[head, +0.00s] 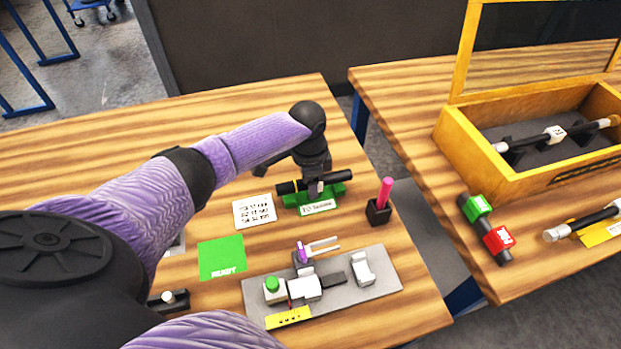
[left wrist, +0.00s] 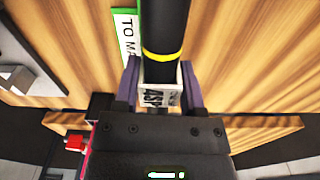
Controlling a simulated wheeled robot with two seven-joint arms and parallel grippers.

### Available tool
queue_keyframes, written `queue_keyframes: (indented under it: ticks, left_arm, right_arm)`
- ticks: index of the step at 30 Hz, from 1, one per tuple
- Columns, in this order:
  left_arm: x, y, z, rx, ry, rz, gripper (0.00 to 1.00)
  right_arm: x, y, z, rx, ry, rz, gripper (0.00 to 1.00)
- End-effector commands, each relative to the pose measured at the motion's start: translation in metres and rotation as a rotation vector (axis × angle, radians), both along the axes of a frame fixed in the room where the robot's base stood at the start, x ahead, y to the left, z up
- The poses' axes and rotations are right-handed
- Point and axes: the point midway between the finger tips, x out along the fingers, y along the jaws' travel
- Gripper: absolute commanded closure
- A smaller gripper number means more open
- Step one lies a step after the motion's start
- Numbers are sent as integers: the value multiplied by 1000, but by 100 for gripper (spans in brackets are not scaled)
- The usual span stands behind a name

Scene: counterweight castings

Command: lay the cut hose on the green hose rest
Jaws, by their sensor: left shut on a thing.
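The cut hose (head: 338,179) is a black tube. In the left wrist view the hose (left wrist: 168,25) has a yellow band and a white printed tag between the fingers. My left gripper (head: 316,186) points down and is shut on the hose around its middle; the gripper also shows in the left wrist view (left wrist: 160,88). The green hose rest (head: 293,199) with its white label lies directly under the hose in the head view. I cannot tell whether the hose touches it. The gripper and hose hide part of the rest. My right gripper is not in view.
A black holder with a pink stick (head: 385,193) stands right of the rest. A white printed card (head: 254,210) and a green READY mat (head: 222,258) lie left. A grey fixture plate (head: 385,262) is in front. Another table with a yellow case (head: 462,150) stands right across a gap.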

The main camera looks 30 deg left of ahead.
Motion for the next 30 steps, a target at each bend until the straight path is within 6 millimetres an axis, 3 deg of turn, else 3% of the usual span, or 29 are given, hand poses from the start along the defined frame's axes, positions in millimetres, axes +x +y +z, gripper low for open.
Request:
queue_keyframes:
  ticks: [30]
  left_arm:
    - [0,0,0,1,1,0,100]
  right_arm:
    - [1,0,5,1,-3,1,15]
